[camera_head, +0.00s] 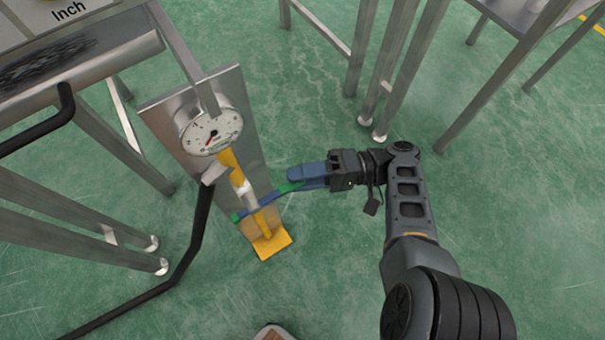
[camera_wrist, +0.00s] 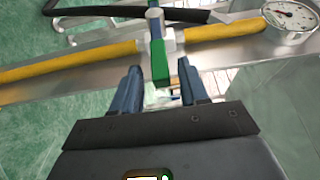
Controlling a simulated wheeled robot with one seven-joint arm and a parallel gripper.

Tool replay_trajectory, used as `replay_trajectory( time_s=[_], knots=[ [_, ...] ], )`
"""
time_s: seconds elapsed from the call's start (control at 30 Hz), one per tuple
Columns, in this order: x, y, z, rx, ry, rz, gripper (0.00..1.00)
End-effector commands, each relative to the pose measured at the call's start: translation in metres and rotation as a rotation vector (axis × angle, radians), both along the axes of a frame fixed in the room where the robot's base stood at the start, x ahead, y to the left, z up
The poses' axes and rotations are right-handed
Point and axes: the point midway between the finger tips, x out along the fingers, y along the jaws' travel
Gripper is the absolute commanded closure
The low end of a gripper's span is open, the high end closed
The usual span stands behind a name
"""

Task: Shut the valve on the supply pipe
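The supply pipe (camera_head: 229,160) is yellow and runs along an upright metal plate, down from a round gauge. A pale valve body (camera_head: 245,189) sits on it and also shows in the wrist view (camera_wrist: 171,39). The valve's handle (camera_head: 287,188) has green and blue parts and lies across the pipe. Its green end (camera_wrist: 160,66) points toward me in the wrist view. My gripper (camera_head: 291,177) reaches in from the right with blue fingers. In the wrist view my gripper (camera_wrist: 160,80) is open, with its fingers on either side of the handle's green end; contact is not clear.
The gauge (camera_head: 211,130) is above the valve on the metal plate (camera_head: 172,125). A black bent tube (camera_head: 200,220) passes close on the left. Metal table legs (camera_head: 407,75) stand behind and right of my gripper. The green floor on the right is mostly clear.

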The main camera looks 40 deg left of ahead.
Motion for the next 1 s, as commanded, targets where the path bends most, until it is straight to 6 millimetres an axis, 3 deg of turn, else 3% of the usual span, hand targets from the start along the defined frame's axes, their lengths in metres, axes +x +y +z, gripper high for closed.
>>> replay_trajectory(
  time_s=[0.27,0.5,0.67,1.0],
  knots=[
    [0.008,-0.006,-0.002,0.001,-0.001,-0.002,0.56],
    [0.040,-0.033,-0.004,0.000,0.000,-0.003,0.56],
    [0.052,-0.042,-0.002,0.001,-0.001,0.001,0.56],
    [0.060,-0.051,-0.001,0.000,0.000,0.000,0.56]
  ],
)
